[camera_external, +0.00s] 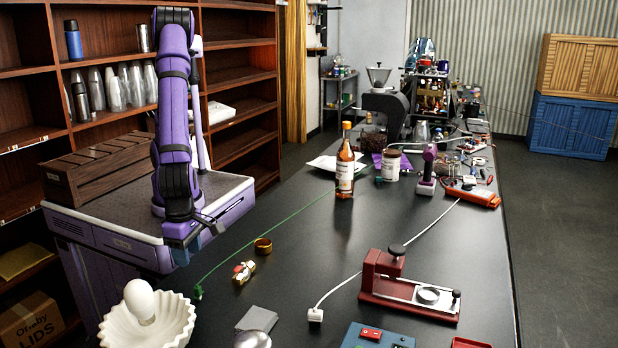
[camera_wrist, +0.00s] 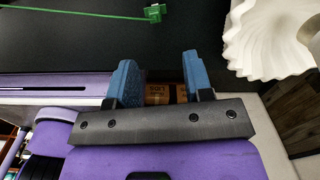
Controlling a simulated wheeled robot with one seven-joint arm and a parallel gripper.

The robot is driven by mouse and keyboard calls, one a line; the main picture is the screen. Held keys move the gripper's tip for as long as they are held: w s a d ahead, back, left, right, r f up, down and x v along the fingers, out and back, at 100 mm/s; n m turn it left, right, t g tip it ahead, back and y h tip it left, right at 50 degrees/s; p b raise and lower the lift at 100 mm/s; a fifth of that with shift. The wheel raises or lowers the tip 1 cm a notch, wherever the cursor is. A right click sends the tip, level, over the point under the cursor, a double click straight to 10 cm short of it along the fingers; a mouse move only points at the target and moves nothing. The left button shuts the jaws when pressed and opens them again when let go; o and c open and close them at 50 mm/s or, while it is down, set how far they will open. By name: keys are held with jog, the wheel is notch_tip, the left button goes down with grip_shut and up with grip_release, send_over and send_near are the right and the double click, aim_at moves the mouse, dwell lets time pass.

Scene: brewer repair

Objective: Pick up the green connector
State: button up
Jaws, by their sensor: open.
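The green connector (camera_external: 198,291) lies on the black table near its left edge, at the end of a thin green cable. In the wrist view the connector (camera_wrist: 154,12) is at the top, beyond my fingertips, with its cable running left. My gripper (camera_external: 181,260) hangs beside the table's left edge, apart from the connector. In the wrist view my gripper's (camera_wrist: 158,62) two blue fingers are spread with nothing between them; a cardboard box on a low shelf shows through the gap.
A white fluted bowl (camera_external: 147,322) with a bulb-shaped piece stands just in front of the connector. A brass fitting (camera_external: 244,272) and a ring (camera_external: 263,246) lie to its right. A white connector (camera_external: 315,315) and red press (camera_external: 410,285) are farther right. The table between is clear.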

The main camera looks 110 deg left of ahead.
aim_at(197, 286)
notch_tip(197, 286, down, 4)
jog(key=shift+r, duration=0.1)
jog(key=shift+w+a+f, duration=0.1)
jog(key=shift+f, duration=0.95)
jog(key=shift+w+a+f, duration=0.1)
jog(key=shift+a+f, duration=0.05)
jog(key=shift+f, duration=0.95)
jog(key=shift+w+a+f, duration=0.1)
jog(key=shift+f, duration=0.95)
grip_shut()
